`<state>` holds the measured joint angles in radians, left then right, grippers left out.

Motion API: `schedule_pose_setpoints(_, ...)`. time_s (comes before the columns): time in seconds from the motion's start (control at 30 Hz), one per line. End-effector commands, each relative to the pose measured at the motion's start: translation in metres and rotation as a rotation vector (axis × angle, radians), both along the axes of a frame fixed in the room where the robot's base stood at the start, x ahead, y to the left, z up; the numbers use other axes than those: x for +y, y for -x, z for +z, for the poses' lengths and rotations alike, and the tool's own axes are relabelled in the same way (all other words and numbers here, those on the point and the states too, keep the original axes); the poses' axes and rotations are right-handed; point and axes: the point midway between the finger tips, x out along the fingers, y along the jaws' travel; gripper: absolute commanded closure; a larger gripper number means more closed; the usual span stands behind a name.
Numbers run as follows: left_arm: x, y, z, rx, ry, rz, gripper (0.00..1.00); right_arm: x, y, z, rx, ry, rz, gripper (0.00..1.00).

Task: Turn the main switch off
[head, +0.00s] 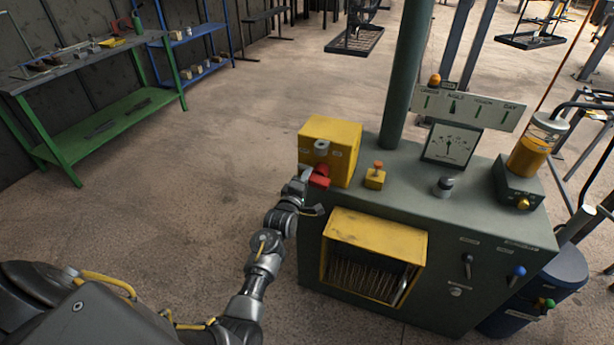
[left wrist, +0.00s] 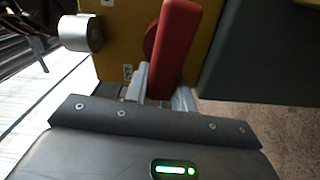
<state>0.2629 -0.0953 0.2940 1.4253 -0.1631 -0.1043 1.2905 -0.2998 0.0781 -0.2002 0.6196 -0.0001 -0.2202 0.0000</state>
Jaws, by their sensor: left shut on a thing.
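The main switch is a red handle (head: 319,177) on the side of a yellow box (head: 341,135) at the left end of the grey-green machine. In the left wrist view the red handle (left wrist: 176,45) stands up large, slightly tilted, in front of the yellow face. My left gripper (head: 306,180) is at the handle, and in the left wrist view its fingers (left wrist: 160,98) are shut on the lower part of the handle. The handle partly hides the fingers and the switch's red round base. My right gripper is not in view.
A grey cylinder (left wrist: 79,33) sticks out of the yellow box near the handle. The machine top (head: 410,180) carries a small yellow button box (head: 375,177), a gauge (head: 451,145) and an amber jar (head: 535,145). A green-framed bench (head: 100,120) stands far left. The floor between is clear.

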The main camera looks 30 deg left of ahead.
Motion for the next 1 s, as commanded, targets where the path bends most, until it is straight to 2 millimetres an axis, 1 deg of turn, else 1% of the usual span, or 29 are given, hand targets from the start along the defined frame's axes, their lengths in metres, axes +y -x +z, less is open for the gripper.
schedule_pose_setpoints(0.03, -0.0130, 0.0016, -0.0088, 0.018, 0.032, -0.028, 1.00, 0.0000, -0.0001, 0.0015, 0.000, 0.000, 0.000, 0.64)
schedule_pose_setpoints(0.2, -0.0098, 0.0032, -0.0105, 0.011, 0.102, -0.023, 1.00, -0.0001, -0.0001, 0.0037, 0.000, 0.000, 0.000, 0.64)
schedule_pose_setpoints(0.4, -0.0074, 0.0040, -0.0115, 0.005, 0.143, -0.019, 1.00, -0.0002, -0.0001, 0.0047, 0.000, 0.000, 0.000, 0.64)
schedule_pose_setpoints(0.87, -0.0071, 0.0041, -0.0117, 0.004, 0.155, -0.019, 1.00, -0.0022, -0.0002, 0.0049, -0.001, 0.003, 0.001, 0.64)
schedule_pose_setpoints(0.9, -0.0072, 0.0041, -0.0117, 0.004, 0.155, -0.019, 0.71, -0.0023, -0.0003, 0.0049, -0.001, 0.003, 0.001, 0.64)
schedule_pose_setpoints(1.0, -0.0071, 0.0040, -0.0114, 0.003, 0.154, -0.019, 0.58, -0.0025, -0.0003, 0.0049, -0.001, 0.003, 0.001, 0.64)
